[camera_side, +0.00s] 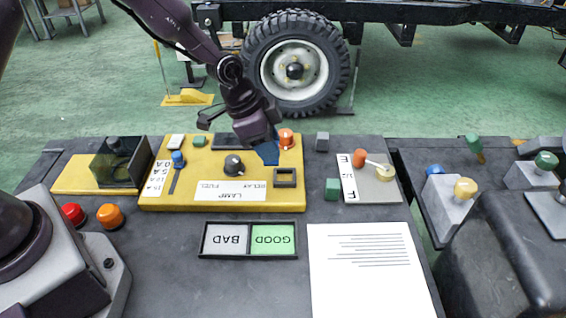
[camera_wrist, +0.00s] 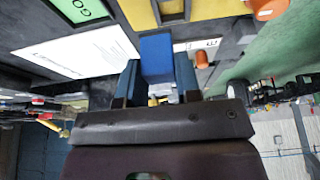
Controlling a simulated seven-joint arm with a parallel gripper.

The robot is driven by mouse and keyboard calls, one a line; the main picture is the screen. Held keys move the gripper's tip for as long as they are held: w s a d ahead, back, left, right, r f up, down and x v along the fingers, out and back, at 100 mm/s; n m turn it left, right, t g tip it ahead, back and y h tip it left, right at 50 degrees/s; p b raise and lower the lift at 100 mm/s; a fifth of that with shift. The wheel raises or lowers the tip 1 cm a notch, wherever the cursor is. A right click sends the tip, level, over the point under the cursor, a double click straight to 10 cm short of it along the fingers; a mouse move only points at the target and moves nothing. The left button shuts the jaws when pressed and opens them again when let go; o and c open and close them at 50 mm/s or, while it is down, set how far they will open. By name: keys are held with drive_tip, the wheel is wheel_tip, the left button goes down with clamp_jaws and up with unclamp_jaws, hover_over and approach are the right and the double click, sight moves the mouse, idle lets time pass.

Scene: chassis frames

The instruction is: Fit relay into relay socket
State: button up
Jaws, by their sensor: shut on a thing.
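The relay is a blue block (camera_side: 268,153), held by my gripper (camera_side: 262,141) above the yellow panel. In the wrist view the relay (camera_wrist: 156,56) sits between the two fingers of my gripper (camera_wrist: 156,84), which is shut on it. The relay socket is a small dark square frame (camera_side: 285,186) at the right end of the panel, beside the RELAY label. In the side view the relay is above and slightly left of the socket, apart from it. In the wrist view part of the socket (camera_wrist: 172,19) shows at the top edge, just beyond the relay.
The yellow panel (camera_side: 222,200) also carries a black knob (camera_side: 234,165), a blue slider (camera_side: 178,159) and an orange knob (camera_side: 286,138) close behind the gripper. A BAD/GOOD tray (camera_side: 248,256) and a paper sheet (camera_side: 365,275) lie in front.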

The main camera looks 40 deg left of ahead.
drive_tip(key=w+f, duration=0.3)
drive_tip(key=shift+d+f, duration=0.3)
drive_tip(key=shift+f, duration=0.05)
drive_tip(key=shift+w+f, duration=0.15)
drive_tip(key=shift+f, duration=1.5)
drive_tip(key=shift+f, duration=0.2)
drive_tip(key=o, duration=0.9)
drive_tip(key=shift+o, duration=0.2)
drive_tip(key=shift+r, duration=0.1)
